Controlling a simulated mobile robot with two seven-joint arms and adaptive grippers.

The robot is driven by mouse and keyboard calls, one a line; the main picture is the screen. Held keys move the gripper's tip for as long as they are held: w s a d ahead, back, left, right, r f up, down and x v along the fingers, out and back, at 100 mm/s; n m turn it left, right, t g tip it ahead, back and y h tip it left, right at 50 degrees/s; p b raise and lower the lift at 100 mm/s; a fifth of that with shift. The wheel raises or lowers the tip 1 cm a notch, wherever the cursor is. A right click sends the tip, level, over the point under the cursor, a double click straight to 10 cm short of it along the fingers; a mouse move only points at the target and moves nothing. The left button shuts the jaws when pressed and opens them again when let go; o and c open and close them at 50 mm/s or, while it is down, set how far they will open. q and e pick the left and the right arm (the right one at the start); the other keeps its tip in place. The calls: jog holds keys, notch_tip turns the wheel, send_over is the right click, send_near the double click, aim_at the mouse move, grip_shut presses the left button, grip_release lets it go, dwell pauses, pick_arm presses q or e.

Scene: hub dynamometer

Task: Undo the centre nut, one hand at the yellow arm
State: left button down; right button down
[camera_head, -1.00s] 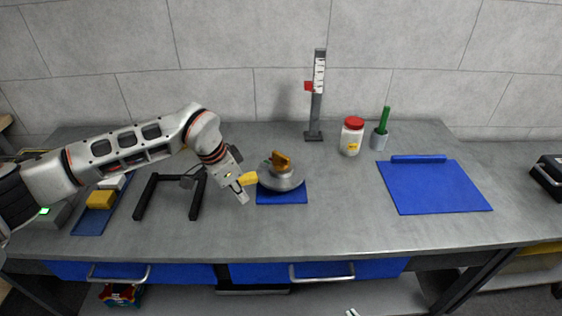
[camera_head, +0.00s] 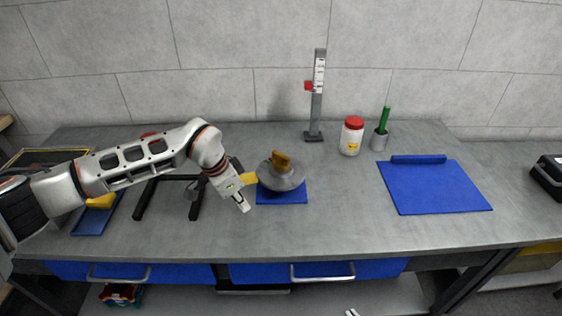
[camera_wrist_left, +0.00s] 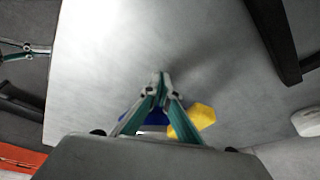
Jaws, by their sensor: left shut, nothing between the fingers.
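A grey domed hub (camera_head: 283,180) with an orange centre nut (camera_head: 281,161) on top stands on a blue mat (camera_head: 292,197). The yellow arm (camera_head: 250,179) sticks out from the hub's left side. My left gripper (camera_head: 244,207) is shut and empty, pointing down just left of the mat and in front of the yellow arm, apart from the nut. In the left wrist view its fingertips (camera_wrist_left: 160,82) meet, with the yellow arm (camera_wrist_left: 199,118) partly hidden behind them. At the bottom edge of the head view, small pale tips (camera_head: 352,312) look like my right gripper; their state is unclear.
A black stand (camera_head: 195,200) is left of the hub, with a blue tray (camera_head: 93,222) beyond. A scale post (camera_head: 317,100), red-lidded jar (camera_head: 352,136) and cup with a green tool (camera_head: 380,137) stand behind. A larger blue mat (camera_head: 435,187) lies right. The front centre is clear.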

pick_arm(q)
jog(key=shift+r, duration=0.15)
jog(key=shift+r, duration=0.75)
jog(key=shift+w+a, duration=0.15)
jog(key=shift+w, duration=0.45)
jog(key=shift+w+a, duration=0.15)
jog(key=shift+w, duration=0.4)
jog(key=shift+s, duration=0.3)
